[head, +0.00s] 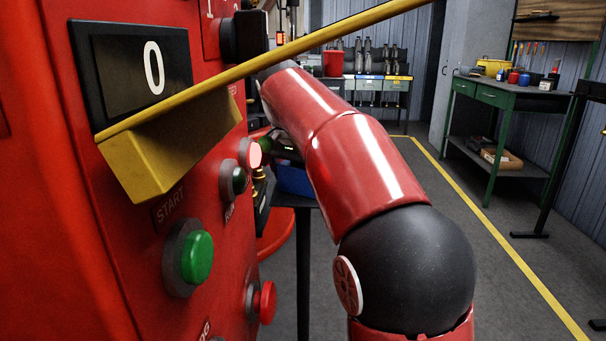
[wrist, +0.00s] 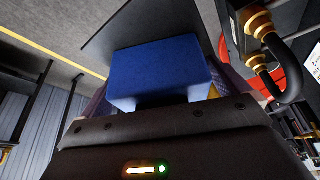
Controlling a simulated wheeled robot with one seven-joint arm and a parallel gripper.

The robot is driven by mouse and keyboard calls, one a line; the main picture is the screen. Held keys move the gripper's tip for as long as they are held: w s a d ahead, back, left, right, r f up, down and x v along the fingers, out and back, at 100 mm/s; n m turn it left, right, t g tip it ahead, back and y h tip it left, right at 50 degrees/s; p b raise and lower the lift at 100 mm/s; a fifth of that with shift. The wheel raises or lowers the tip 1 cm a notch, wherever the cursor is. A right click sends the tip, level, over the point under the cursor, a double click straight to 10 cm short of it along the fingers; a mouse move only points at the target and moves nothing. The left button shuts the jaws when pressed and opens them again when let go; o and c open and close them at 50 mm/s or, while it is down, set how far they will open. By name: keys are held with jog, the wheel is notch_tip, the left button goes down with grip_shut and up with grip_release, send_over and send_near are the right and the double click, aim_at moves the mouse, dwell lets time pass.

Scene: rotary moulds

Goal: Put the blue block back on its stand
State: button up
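The blue block (wrist: 160,70) fills the middle of the wrist view, right in front of my gripper's dark body. It also shows in the head view (head: 295,180), partly hidden behind my red arm. In the head view it is at the top of a dark stand (head: 303,270) with a thin post. A flat dark plate shows beyond the block in the wrist view. My gripper (wrist: 160,100) is at the block, with dark finger parts just visible at its two sides. The fingertips are mostly hidden, so I cannot tell whether they press on the block or whether it rests on the stand.
A red machine panel (head: 80,230) with a green start button (head: 197,257) and a yellow bar (head: 290,50) stands close on the left. Hoses with brass fittings (wrist: 258,25) are near the gripper on the right.

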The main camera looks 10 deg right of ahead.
aim_at(297, 168)
jog(key=v, duration=0.7)
jog(key=shift+r, duration=0.35)
jog(key=shift+s, duration=0.1)
